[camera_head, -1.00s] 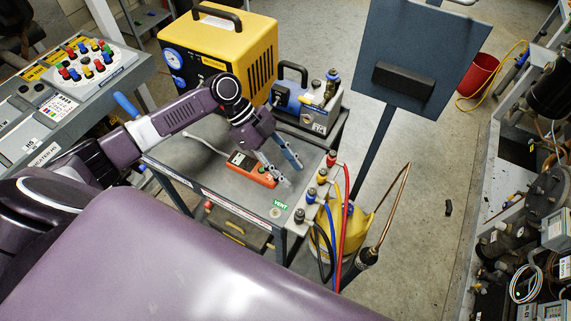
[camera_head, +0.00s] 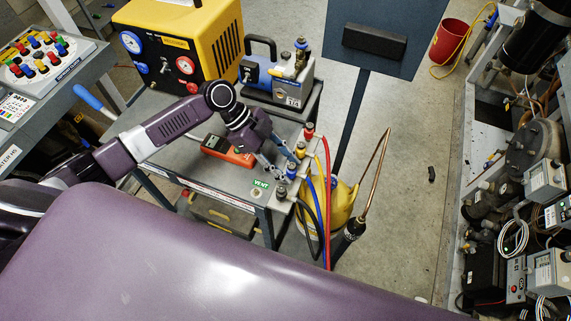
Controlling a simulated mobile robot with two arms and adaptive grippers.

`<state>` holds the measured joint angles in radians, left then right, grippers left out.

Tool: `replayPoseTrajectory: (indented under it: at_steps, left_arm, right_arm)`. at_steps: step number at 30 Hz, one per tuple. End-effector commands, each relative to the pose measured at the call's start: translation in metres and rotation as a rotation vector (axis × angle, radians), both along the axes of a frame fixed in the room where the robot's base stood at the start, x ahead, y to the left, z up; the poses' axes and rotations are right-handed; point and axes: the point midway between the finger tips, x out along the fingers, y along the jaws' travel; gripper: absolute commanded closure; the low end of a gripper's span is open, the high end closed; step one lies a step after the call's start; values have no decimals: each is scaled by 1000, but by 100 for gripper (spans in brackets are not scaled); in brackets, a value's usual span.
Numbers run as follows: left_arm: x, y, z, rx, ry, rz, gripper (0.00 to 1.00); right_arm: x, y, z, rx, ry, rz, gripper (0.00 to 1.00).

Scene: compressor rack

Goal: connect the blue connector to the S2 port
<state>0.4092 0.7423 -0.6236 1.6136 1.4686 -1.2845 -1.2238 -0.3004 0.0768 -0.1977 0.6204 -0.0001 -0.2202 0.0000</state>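The blue connector (camera_head: 292,170) sits in the row of coloured connectors on the right edge of the grey cart, with a blue hose (camera_head: 325,225) hanging from that row. My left gripper (camera_head: 283,166) points down over the cart's right edge. Its two fingers are apart, with their tips close to the blue connector. I cannot tell whether they touch it. No S2 label can be read, so I cannot pick out that port. My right gripper is not in view.
Red (camera_head: 309,130), yellow (camera_head: 300,150) and black (camera_head: 281,192) connectors sit close beside the blue one. An orange meter (camera_head: 228,151) lies on the cart. A dark panel on a post (camera_head: 372,70) stands behind.

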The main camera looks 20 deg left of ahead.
Motion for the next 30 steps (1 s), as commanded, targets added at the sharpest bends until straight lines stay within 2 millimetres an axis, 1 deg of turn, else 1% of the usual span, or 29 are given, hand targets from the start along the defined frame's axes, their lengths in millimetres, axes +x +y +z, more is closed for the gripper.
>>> replayPoseTrajectory:
  at_steps: [1, 4, 9, 10, 23, 30]
  left_arm:
    - [0, 0, 0, 0, 0, 0, 68]
    - [0, 0, 0, 0, 0, 0, 79]
    - [0, 0, 0, 0, 0, 0, 98]
    - [0, 0, 0, 0, 0, 0, 100]
    - [1, 0, 5, -1, -1, 0, 100]
    - [0, 0, 18, 0, -1, 0, 100]
  right_arm:
    - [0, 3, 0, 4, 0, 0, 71]
    - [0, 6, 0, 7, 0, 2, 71]
    - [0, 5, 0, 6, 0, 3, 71]
    - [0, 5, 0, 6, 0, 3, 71]
    - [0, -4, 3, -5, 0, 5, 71]
    - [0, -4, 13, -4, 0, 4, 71]
